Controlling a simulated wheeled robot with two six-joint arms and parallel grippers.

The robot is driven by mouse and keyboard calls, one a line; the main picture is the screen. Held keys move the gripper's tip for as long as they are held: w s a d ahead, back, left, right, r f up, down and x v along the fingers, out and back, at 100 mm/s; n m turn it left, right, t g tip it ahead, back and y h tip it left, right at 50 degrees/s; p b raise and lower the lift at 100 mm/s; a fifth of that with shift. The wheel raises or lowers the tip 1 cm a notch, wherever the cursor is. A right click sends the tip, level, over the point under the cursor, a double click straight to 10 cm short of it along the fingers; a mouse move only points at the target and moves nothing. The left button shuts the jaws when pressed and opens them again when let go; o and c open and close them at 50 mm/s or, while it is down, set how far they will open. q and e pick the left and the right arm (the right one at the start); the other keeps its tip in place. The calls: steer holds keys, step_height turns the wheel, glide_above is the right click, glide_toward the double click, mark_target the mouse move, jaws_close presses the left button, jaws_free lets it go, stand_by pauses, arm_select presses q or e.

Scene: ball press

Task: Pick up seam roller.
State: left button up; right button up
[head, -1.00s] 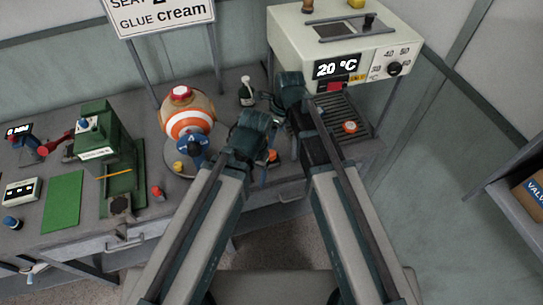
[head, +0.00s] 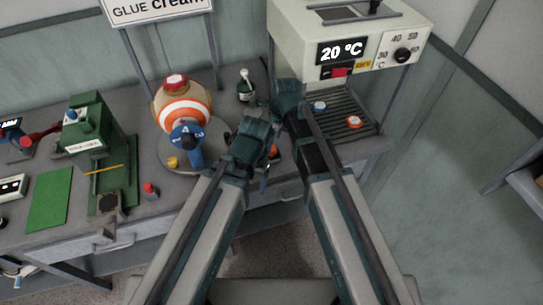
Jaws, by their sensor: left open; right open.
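I cannot pick out the seam roller for sure. A small orange-red piece (head: 273,151) shows partly behind my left wrist, and I cannot tell what it is. My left gripper (head: 268,158) is open beside this piece, over the front part of the bench, mostly hidden by its own arm. My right gripper (head: 264,104) is open higher in the picture, near the small dark bottle (head: 245,86), its fingers hardly visible. I see nothing held in either.
A white-orange ball (head: 182,108) stands on a round base (head: 172,160) with a blue knob-like part in front. A green press (head: 85,130) and green mat (head: 50,198) are at left. A heater box (head: 320,50) reading 20 °C stands above a slatted rack (head: 345,108) with blue and orange pieces.

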mark_target(271, 154)
steer(key=f+b, duration=0.4)
steer(key=f, duration=0.1)
steer(key=shift+a, duration=0.4)
steer(key=shift+r, duration=0.15)
jaws_close()
